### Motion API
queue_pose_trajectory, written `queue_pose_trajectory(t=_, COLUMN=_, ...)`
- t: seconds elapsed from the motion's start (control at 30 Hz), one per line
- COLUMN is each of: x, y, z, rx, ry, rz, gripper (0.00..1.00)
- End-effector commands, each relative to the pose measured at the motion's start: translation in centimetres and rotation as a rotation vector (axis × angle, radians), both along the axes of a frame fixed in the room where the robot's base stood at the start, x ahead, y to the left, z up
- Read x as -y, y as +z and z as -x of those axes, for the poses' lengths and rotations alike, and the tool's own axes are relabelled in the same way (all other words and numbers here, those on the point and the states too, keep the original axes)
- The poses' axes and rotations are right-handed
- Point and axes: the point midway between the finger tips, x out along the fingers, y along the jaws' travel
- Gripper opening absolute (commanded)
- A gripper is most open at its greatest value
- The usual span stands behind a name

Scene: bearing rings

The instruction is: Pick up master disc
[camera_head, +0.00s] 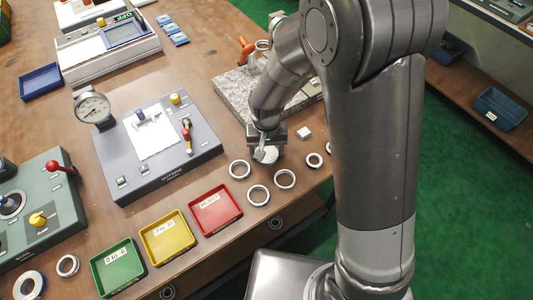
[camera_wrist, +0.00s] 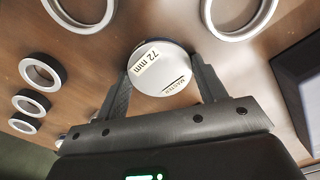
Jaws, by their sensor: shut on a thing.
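The master disc (camera_wrist: 160,72) is a round white disc labelled "72 mm" and "MASTER" in the wrist view. My gripper (camera_wrist: 160,88) has its two fingers on either side of the disc and is shut on it. In the head view, my gripper (camera_head: 266,142) points down at the right part of the table, and the pale disc (camera_head: 267,155) shows just below it. I cannot tell whether the disc touches the table or is slightly above it.
Several bearing rings (camera_head: 258,195) lie around the gripper on the wooden table (camera_head: 225,262). Red (camera_head: 215,211), yellow (camera_head: 167,237) and green (camera_head: 118,268) trays line the front. A grey gauge station (camera_head: 200,150) stands left, and a granite plate (camera_head: 233,92) stands behind. A small white block (camera_head: 304,133) is to the right.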

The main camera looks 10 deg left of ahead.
Motion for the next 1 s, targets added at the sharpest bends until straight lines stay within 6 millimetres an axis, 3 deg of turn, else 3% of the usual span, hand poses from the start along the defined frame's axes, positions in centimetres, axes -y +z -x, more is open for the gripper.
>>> queue_pose_trajectory(t=0.17, x=0.0, y=0.1, z=0.0, rx=0.001, ry=0.000, rz=0.000, gripper=0.25)
queue_pose_trajectory(t=0.53, x=-0.1, y=0.6, z=-0.1, rx=0.003, ry=0.000, rz=-0.002, gripper=0.25)
queue_pose_trajectory(t=0.8, x=-0.1, y=4.1, z=-0.1, rx=0.005, ry=0.000, rz=-0.003, gripper=0.25)
queue_pose_trajectory(t=1.0, x=4.4, y=6.7, z=-0.1, rx=0.005, ry=-0.006, rz=-0.002, gripper=0.25)
